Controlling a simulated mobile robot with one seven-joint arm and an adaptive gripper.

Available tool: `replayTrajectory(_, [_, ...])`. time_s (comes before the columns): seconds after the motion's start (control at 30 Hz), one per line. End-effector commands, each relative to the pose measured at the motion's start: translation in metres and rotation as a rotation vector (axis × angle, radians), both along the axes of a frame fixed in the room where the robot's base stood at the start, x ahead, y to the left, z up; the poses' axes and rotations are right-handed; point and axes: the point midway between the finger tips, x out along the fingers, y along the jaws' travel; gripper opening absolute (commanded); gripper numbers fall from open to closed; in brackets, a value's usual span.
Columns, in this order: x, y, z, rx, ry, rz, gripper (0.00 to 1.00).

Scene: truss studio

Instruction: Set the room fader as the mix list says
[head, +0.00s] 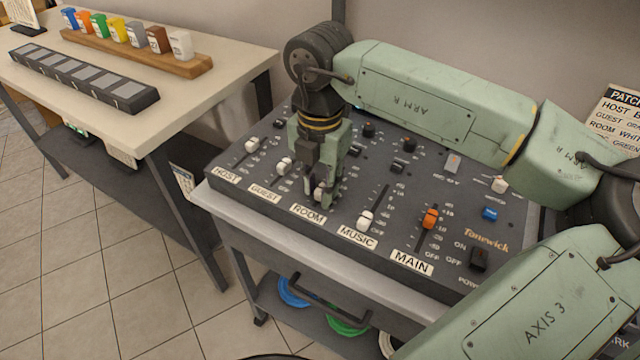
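The mixing console (375,255) lies on a cart, with faders labelled HOST, GUEST, ROOM, MUSIC and MAIN. The white ROOM fader knob (319,195) is low in its slot, just above the ROOM label (308,214). My gripper (321,192) points down over it, with a fingertip on each side of the knob. Whether the fingers press on it is not clear. My gripper and arm hide most of the ROOM slot and its scale. No sheet that I can read as the mix list is in view.
White HOST (252,145) and GUEST (284,166) knobs are left of my gripper; the white MUSIC (365,220) and orange MAIN (430,218) knobs are right. A PATCH sign (618,115) stands right, partly cut off. A small card (183,181) hangs left, unreadable.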

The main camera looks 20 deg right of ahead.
Motion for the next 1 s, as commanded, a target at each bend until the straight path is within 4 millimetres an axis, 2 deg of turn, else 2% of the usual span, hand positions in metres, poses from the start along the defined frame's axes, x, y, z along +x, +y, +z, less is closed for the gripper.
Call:
replayTrajectory(0.13, [0.000,0.000,0.000,0.000,0.000,0.000,0.35])
replayTrajectory(0.47, [0.000,0.000,0.003,0.000,0.000,-0.001,0.35])
replayTrajectory(0.57, [0.001,-0.001,0.014,-0.002,-0.002,-0.002,0.35])
replayTrajectory(0.8, [0.000,0.000,0.054,-0.002,-0.001,-0.001,0.35])
replayTrajectory(1.0, [0.000,0.000,0.073,-0.001,-0.001,-0.001,0.35])
